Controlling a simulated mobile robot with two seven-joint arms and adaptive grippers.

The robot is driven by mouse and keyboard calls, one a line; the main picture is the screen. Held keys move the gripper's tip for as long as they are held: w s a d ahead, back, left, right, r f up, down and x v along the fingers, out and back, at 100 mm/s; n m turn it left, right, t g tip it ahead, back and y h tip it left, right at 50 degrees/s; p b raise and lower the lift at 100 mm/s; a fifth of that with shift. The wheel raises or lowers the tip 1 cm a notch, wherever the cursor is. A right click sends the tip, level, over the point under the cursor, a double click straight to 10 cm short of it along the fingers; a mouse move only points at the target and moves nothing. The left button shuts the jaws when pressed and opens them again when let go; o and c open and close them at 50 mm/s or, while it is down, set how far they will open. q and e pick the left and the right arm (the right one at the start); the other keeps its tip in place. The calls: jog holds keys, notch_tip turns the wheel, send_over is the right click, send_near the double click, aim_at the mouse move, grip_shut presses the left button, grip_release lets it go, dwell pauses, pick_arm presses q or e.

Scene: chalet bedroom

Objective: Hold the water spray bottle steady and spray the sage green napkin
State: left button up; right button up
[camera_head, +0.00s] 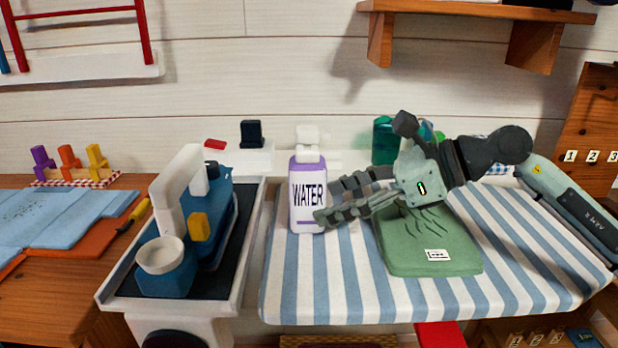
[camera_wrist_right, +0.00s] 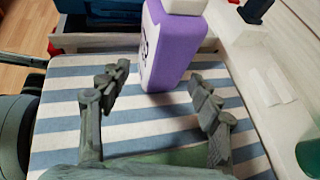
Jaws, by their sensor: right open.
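The water spray bottle (camera_head: 307,190), purple with a white label reading WATER and a white top, stands upright on the striped board. In the right wrist view the bottle (camera_wrist_right: 172,50) stands just ahead of the fingertips. My right gripper (camera_head: 325,200) is open, its fingers pointing left at the bottle; the wrist view shows the gripper (camera_wrist_right: 160,88) with nothing between its fingers. Whether a finger touches the bottle I cannot tell. The sage green napkin (camera_head: 425,255) lies folded on the board, partly below my right gripper and arm. My left gripper is not in view.
The blue-and-white striped ironing board (camera_head: 330,290) carries bottle and napkin. A blue and white iron (camera_head: 205,225) sits on a dark tray at left. A green container (camera_head: 385,140) stands behind my gripper. A wooden table (camera_head: 75,270) with blue cloth is far left.

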aim_at(314, 207)
jog(key=b+x, duration=0.1)
jog(key=x, duration=0.2)
jog(key=shift+a, duration=0.15)
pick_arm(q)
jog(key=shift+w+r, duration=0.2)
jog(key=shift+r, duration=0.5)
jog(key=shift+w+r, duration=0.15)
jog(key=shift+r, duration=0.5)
pick_arm(e)
jog(key=shift+w+a+f, duration=0.2)
jog(key=shift+a+f, duration=0.05)
jog(key=shift+a, duration=0.15)
jog(key=c, duration=0.7)
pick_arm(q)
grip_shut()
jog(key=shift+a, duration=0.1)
pick_arm(e)
jog(key=shift+s+f, duration=0.1)
